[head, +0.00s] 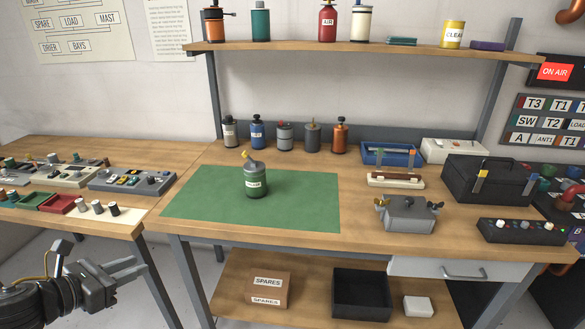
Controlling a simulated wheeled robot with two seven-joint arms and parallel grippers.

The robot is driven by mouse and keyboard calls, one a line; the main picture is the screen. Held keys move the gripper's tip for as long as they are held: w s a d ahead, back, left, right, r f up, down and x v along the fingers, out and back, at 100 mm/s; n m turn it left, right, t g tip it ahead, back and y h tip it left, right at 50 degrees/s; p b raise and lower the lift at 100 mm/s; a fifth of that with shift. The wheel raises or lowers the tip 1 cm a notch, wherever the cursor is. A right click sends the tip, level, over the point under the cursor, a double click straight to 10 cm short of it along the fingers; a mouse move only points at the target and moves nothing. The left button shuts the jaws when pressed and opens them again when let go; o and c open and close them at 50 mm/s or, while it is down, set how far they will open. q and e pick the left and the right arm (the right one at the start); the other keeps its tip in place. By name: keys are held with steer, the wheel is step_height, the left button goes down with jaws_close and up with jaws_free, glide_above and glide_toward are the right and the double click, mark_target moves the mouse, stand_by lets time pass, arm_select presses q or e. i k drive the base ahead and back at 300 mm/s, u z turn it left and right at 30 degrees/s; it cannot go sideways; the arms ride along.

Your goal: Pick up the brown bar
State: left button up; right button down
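The brown bar (396,177) lies lengthwise across a small cream holder (376,182) on the right half of the wooden workbench (300,236), just in front of a blue tray. My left gripper (141,265) is at the lower left, in front of the bench and below its top, far from the bar. Its two fingers point right, stand apart and hold nothing. My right gripper is not in view.
A grey-green canister (257,182) stands on the green mat (310,212). A grey clamp-lidded box (407,214) is in front of the bar, a black case (487,180) to its right, and the blue tray (377,153) behind. An upper shelf (300,46) overhangs the back.

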mark_target(408, 177)
steer(key=u, duration=0.25)
steer(key=i, duration=1.5)
steer(key=z, duration=2.5)
